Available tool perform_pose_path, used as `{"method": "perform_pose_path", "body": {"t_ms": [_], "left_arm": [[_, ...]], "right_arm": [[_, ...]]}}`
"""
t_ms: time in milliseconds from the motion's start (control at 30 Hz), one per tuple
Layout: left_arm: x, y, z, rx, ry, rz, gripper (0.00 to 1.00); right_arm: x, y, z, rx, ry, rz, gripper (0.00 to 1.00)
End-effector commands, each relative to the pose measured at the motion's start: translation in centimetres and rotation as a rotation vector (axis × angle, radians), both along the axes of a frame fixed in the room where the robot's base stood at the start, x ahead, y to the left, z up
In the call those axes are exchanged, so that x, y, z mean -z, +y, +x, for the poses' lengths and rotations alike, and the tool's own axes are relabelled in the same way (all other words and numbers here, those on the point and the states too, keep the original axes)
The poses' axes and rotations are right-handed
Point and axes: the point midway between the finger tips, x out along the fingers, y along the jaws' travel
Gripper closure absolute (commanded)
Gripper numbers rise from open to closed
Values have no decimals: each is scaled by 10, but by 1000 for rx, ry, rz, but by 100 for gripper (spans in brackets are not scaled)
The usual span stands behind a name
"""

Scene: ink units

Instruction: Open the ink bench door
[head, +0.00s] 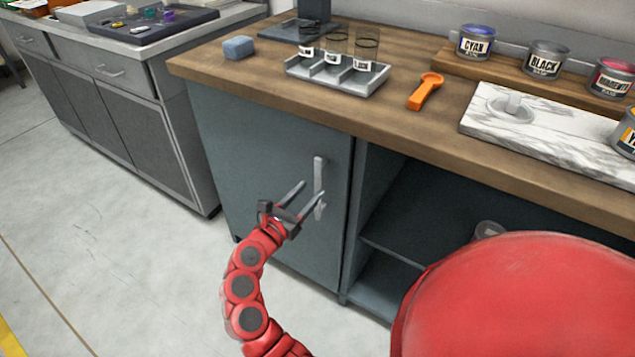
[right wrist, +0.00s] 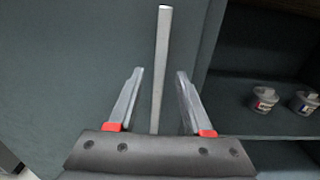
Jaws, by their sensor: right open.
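The ink bench door (head: 270,180) is a blue-grey panel under the wooden worktop, and it is shut. Its upright metal handle (head: 319,180) is near the door's right edge. My right gripper (head: 304,199) is open in front of the door, at the handle's lower half. In the right wrist view the handle (right wrist: 161,70) stands between the two open fingers (right wrist: 158,85), apart from both. The door (right wrist: 90,50) fills the left and middle of that view. My left gripper is not in view.
An open shelf (head: 400,225) is right of the door; the right wrist view shows two small cans (right wrist: 265,99) in it. The worktop (head: 290,95) holds a glass rack (head: 340,80), an orange tool (head: 425,91), a marble slab (head: 550,130) and ink cans. Floor left is clear.

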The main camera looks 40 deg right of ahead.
Motion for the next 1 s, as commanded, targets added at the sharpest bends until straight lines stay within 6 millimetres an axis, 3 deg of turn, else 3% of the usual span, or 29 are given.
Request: {"method": "perform_pose_path", "body": {"t_ms": [100, 300, 633, 667, 933, 1000], "left_arm": [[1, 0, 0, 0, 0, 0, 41], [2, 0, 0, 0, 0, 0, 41], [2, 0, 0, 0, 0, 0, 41], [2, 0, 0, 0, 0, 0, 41], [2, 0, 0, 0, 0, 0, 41], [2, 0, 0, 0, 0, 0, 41]], "right_arm": [[-1, -22, 8, 2, -1, -3, 50], [0, -42, 17, 0, 0, -1, 50], [0, -46, 19, -1, 0, 0, 50], [0, -45, 19, -1, 0, 0, 52], [0, -45, 19, -1, 0, 0, 100], [0, -45, 19, -1, 0, 0, 100]]}}
